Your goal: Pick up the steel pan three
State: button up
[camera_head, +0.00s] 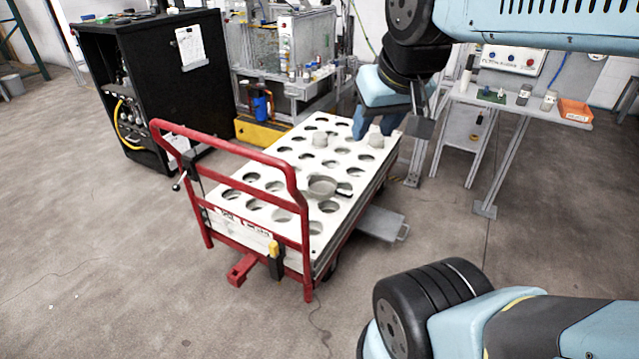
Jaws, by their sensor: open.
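A round grey steel pan (322,186) sits on the white perforated top of a red-framed cart (262,155). Its short dark handle points right. I see no number on it, so I cannot tell whether it is pan three. Two small grey rounded pieces, one left (320,139) and one right (376,141), stand farther back on the cart top. My gripper (378,125) is at the end of my light-blue arm, by the cart's far right side. It is beyond the pan and apart from it. The jaws are open, and their tips are small and hard to make out.
The cart's red handle rail (225,140) rises at its near left end. A black cabinet (165,80) stands left, a workstation (290,50) behind. A table (515,98) with an orange bin (575,110) is at right. The floor left and front is clear.

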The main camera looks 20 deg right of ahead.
aim_at(320, 186)
jog(key=u, duration=0.05)
jog(key=i, duration=0.95)
jog(key=z, duration=0.1)
